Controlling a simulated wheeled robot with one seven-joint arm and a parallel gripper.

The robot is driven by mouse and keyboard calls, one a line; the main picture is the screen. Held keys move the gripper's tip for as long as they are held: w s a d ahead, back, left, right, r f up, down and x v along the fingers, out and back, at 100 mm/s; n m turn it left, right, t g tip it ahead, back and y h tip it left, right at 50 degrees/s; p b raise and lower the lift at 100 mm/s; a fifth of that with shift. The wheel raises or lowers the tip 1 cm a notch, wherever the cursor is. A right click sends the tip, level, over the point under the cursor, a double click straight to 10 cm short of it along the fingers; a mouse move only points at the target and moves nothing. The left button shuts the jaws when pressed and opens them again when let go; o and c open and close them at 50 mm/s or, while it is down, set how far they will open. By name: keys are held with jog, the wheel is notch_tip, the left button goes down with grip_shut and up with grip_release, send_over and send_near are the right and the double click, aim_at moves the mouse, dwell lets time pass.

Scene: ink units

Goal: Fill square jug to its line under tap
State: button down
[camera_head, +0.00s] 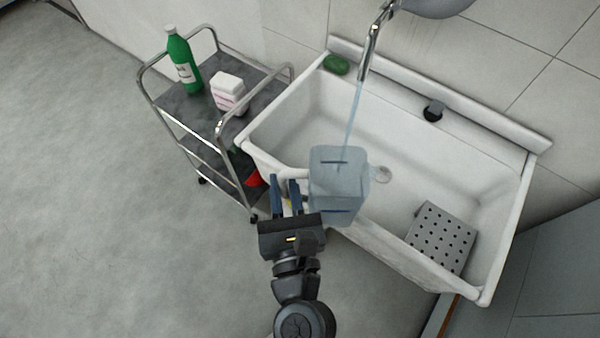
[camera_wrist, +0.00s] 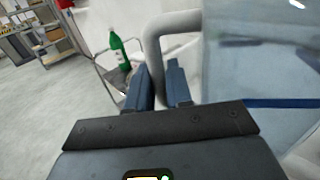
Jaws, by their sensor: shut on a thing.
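The square jug (camera_head: 338,190) is clear and bluish, held over the near left rim of the sink. My gripper (camera_head: 284,186) is shut on its pale grey handle, which passes between the blue fingers in the wrist view (camera_wrist: 160,78). The jug's wall (camera_wrist: 265,60) fills the right of that view, with a dark blue line (camera_wrist: 280,103) across it. The tap (camera_head: 370,48) is running. Its thin stream (camera_head: 353,115) comes down to the jug's top, at its far side. I cannot tell the water level inside.
The white sink (camera_head: 430,150) holds a perforated metal plate (camera_head: 442,238) at the right. A green soap (camera_head: 336,64) lies on its back left corner. A trolley (camera_head: 200,104) at the left carries a green bottle (camera_head: 183,62) and a white box (camera_head: 229,92).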

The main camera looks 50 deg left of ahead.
jog(key=w+a+f+b, duration=0.4)
jog(key=w+a+b, duration=0.2)
jog(key=w+a, duration=0.5)
jog(key=shift+w+a+f+b, duration=0.15)
jog(key=shift+w+a+b, duration=0.25)
jog(key=shift+w, duration=0.85)
dwell(5.7)
